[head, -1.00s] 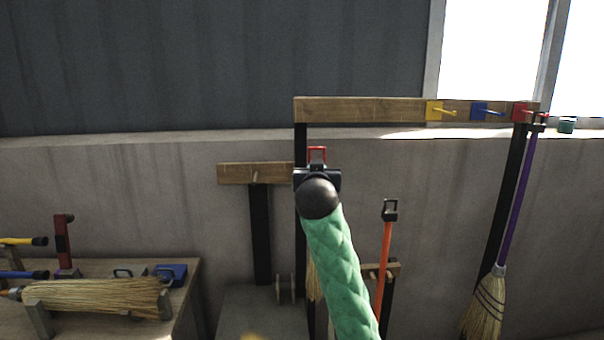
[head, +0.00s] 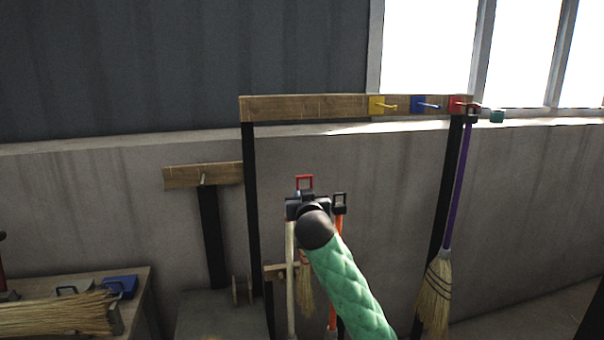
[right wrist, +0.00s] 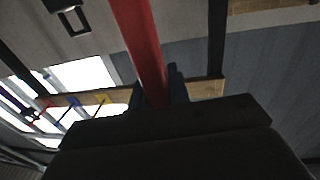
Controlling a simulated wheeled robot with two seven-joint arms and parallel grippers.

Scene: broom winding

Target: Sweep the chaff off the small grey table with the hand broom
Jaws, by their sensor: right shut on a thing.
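My right arm rises from the bottom of the head view in a green quilted sleeve. Its dark gripper (head: 307,203) is in front of the wall, below the long peg rail. In the right wrist view a red handle (right wrist: 139,45) stands between its fingers, and the gripper is shut on it. My left gripper is not in view.
The rail (head: 310,107) carries coloured pegs. A purple-handled broom (head: 459,190) hangs at its right end. An orange-handled tool (head: 338,226) stands close behind my gripper. A bench with a straw bundle (head: 55,313) is at lower left.

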